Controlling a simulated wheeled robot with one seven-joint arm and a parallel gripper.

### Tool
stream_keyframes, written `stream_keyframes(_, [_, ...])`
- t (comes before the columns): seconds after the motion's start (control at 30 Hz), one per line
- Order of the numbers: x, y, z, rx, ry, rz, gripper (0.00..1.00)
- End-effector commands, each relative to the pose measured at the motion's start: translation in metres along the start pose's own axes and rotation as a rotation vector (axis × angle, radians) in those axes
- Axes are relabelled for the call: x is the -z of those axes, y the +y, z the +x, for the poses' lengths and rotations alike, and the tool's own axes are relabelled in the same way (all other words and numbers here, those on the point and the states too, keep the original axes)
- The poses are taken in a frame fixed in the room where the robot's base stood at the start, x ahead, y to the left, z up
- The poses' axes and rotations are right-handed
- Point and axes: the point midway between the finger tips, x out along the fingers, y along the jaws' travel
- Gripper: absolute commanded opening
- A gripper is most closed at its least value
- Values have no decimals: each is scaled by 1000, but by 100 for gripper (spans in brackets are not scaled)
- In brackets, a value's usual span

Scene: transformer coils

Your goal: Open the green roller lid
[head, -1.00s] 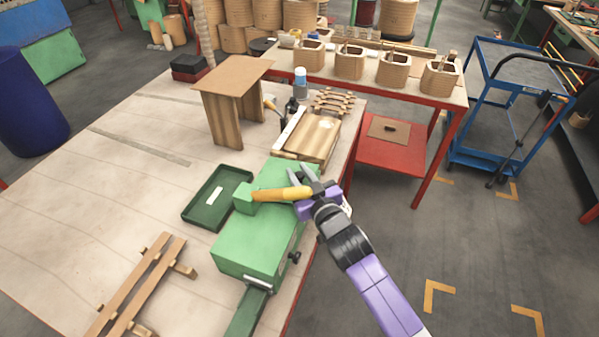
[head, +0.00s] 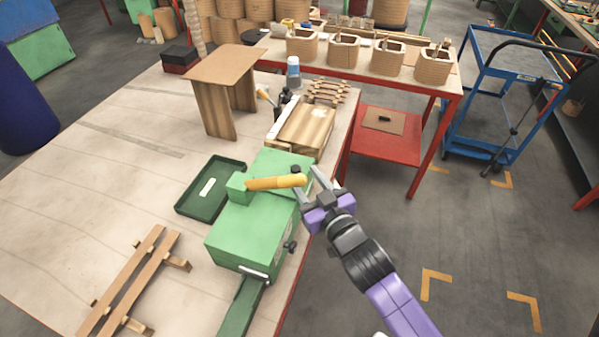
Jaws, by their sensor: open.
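The green roller machine (head: 248,235) stands at the right edge of the wooden table. Its green lid (head: 280,165) is on top, toward the far side, and looks closed, though part of it is hard to make out. A yellow-orange handle (head: 275,183) lies across the top, pointing right. My gripper (head: 312,188) is open and empty, just right of the handle's end. Its fingers point toward the handle and the lid, and I cannot tell whether they touch anything.
A dark green tray (head: 186,206) lies left of the machine. A wooden board (head: 303,133) and a bottle (head: 293,72) are behind it. A wooden stand (head: 212,108) is further left, and wooden rails (head: 126,290) lie in front.

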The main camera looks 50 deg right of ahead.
Motion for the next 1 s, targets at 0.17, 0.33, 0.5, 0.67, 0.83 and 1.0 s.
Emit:
stream_keyframes(0.17, [0,0,-8,0,0,0,44])
stream_keyframes(0.33, [1,0,-8,1,1,0,44])
stream_keyframes(0.5, [1,0,-8,0,1,0,44])
stream_keyframes(0.67, [1,0,-8,0,1,0,44])
stream_keyframes(0.83, [-4,-6,-18,18,-6,-2,44])
stream_keyframes(1.0, [-22,-30,-69,105,-35,-10,44])
